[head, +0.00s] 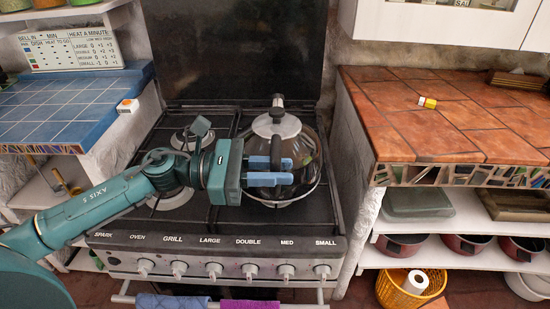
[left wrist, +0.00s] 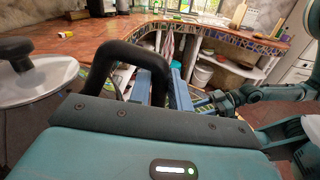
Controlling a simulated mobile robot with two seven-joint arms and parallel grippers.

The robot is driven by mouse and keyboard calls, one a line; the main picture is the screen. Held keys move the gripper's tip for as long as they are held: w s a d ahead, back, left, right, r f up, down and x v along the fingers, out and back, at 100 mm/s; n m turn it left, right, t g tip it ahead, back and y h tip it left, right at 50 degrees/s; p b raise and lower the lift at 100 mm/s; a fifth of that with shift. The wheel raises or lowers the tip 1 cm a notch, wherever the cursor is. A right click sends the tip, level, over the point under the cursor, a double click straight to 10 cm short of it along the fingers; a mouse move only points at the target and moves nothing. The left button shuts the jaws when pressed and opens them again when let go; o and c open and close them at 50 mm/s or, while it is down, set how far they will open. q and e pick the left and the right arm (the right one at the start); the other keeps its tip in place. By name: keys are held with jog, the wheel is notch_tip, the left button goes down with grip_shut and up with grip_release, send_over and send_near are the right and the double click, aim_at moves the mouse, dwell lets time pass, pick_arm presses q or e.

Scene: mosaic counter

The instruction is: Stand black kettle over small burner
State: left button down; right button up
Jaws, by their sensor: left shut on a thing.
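The black kettle (head: 310,148) has a grey lid with a dark knob and is over the right half of the stove top (head: 232,215). My left gripper (head: 280,171) is shut on its black handle, with the blue fingers either side. In the left wrist view the kettle's grey lid (left wrist: 45,85) is at the left and its arched handle stands before the fingers (left wrist: 165,85). The kettle looks about upright. The burners below it are hidden, and I cannot tell whether it touches the grate. Two burners show on the left, partly behind my arm.
A dark raised panel (head: 235,50) stands behind the stove. A blue-tiled counter (head: 60,107) is at the left and a terracotta-tiled counter (head: 450,115) at the right. Labelled knobs (head: 250,271) line the stove front.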

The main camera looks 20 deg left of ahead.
aim_at(275, 189)
pick_arm(q)
jog(key=shift+f, duration=1.6)
pick_arm(e)
jog(key=shift+s+f, duration=0.15)
jog(key=shift+f, duration=0.1)
pick_arm(q)
jog(key=c, duration=1.8)
grip_release()
jog(key=shift+f, duration=0.3)
jog(key=o, duration=0.5)
jog(key=shift+r, duration=0.1)
pick_arm(e)
jog(key=shift+r, duration=0.2)
pick_arm(q)
jog(key=b+v, duration=0.3)
jog(key=v, duration=0.9)
pick_arm(e)
jog(key=shift+a+f+m, duration=0.1)
jog(key=shift+f+m, duration=0.2)
jog(key=shift+f, duration=0.5)
